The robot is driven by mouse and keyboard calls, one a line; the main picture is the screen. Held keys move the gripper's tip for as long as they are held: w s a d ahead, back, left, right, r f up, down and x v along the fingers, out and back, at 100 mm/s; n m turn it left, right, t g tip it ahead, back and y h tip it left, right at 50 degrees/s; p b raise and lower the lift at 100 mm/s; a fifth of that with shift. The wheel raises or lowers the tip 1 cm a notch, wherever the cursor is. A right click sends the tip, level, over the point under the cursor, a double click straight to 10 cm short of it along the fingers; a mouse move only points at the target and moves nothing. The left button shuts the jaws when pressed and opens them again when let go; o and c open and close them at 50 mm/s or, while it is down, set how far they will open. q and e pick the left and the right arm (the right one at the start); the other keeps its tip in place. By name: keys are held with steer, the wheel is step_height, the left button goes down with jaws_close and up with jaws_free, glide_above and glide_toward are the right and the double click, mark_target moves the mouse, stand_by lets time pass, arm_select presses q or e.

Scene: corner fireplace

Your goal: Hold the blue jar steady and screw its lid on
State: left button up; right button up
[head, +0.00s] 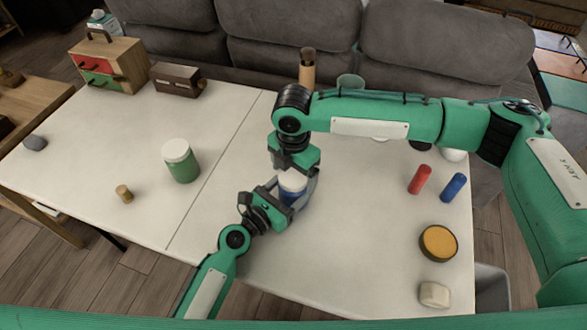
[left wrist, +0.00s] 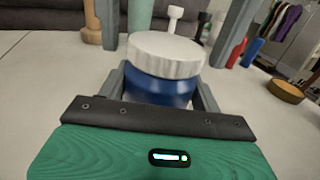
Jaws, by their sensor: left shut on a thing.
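The blue jar (head: 287,198) stands on the white table with a white ribbed lid (head: 292,181) on its top. In the left wrist view the lid (left wrist: 166,55) sits level over the blue body (left wrist: 158,90); how far it is threaded cannot be told. My left gripper (head: 281,199) is shut on the jar's body, one finger on each side. My right gripper (head: 294,176) points down from above at the lid. In the left wrist view its grey fingers stand wide apart, left and right of the lid, with gaps beside it.
A green jar with a white lid (head: 181,162) and a cork (head: 124,193) stand left. A drawer box (head: 108,66), a brown box (head: 178,80) and a wooden mill (head: 307,70) are at the back. Red (head: 420,179) and blue (head: 453,187) cylinders and a round yellow-topped object (head: 438,242) stand right.

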steer(key=c, duration=0.9)
steer(key=m, duration=0.4)
steer(key=shift+c, duration=0.2)
steer(key=m, duration=0.4)
steer(key=o, duration=1.2)
steer(key=shift+c, duration=0.2)
step_height(320, 180, up, 12)
